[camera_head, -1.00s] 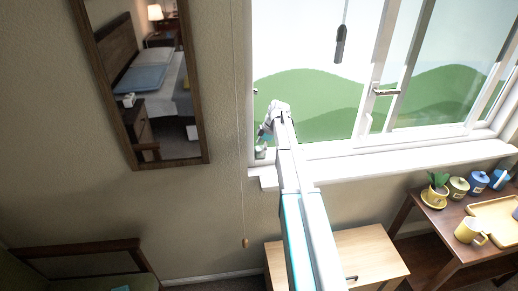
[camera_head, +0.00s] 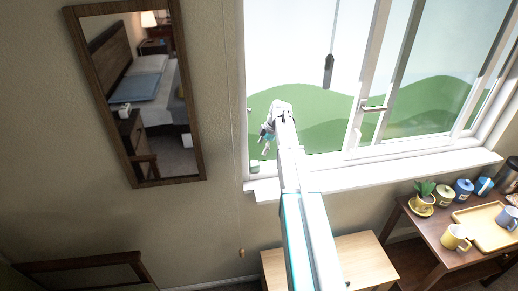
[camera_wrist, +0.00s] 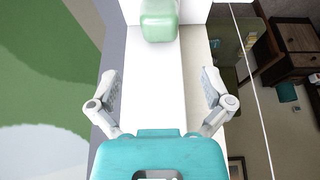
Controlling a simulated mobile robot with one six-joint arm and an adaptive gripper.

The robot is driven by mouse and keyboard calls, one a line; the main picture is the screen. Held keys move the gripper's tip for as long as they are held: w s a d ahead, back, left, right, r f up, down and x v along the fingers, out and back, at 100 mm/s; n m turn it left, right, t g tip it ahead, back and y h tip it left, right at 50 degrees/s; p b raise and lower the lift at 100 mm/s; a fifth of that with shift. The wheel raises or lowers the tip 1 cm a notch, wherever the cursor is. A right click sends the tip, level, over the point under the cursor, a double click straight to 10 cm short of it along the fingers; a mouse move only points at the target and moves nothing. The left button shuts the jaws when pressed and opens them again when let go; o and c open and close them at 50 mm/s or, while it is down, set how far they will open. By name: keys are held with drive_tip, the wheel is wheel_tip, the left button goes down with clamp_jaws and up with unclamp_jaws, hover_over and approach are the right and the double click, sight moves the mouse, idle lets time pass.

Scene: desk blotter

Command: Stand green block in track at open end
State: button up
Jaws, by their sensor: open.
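The green block (camera_head: 255,168) stands at the left end of the white window sill, against the frame corner. In the wrist view the pale green block (camera_wrist: 158,22) is at the top centre, on a white strip, the track (camera_wrist: 155,72), near its end. My gripper (camera_wrist: 157,84) is open and empty, its fingers spread wide on either side of the strip. The block is beyond the fingertips, apart from them. In the head view my gripper (camera_head: 266,143) hangs just above and right of the block. The track's groove is too small to make out there.
The window handle (camera_head: 374,108) and a hanging cord weight (camera_head: 328,72) are to the right. A mirror (camera_head: 140,95) hangs on the left wall. A side table with pots, mugs and a yellow tray (camera_head: 485,226) stands at right. The sill (camera_head: 400,165) right of my arm is clear.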

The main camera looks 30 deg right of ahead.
drive_tip(key=shift+p+v, duration=1.1)
drive_tip(key=shift+v, duration=0.4)
